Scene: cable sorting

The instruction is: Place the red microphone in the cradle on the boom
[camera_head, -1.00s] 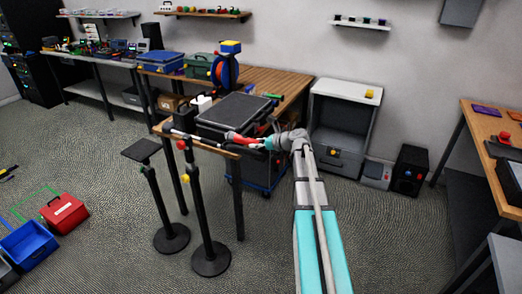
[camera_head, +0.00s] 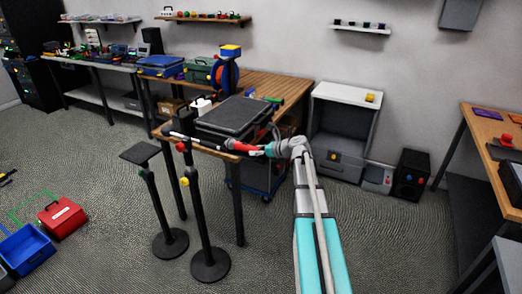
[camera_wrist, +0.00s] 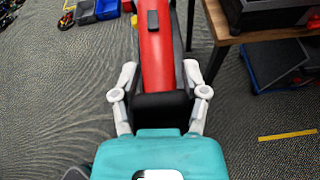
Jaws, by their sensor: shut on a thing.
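The red microphone (camera_head: 243,149) lies roughly level beside the front of the wooden table in the head view. It also fills the upper middle of the wrist view (camera_wrist: 157,62), with a dark switch on top. My gripper (camera_head: 264,150) is shut on its black lower part, one finger on each side in the wrist view (camera_wrist: 160,88). The boom (camera_head: 202,140) is a thin bar on top of a black stand (camera_head: 199,215), running right toward the microphone's left end. The cradle is too small to make out, and I cannot tell whether the microphone touches the boom.
A second stand (camera_head: 151,190) with a flat black top is on the left. The wooden table (camera_head: 275,82) holds a large black case (camera_head: 238,115) just behind the microphone. A blue wheeled cart (camera_head: 257,178) is under the table. Open carpet lies in front.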

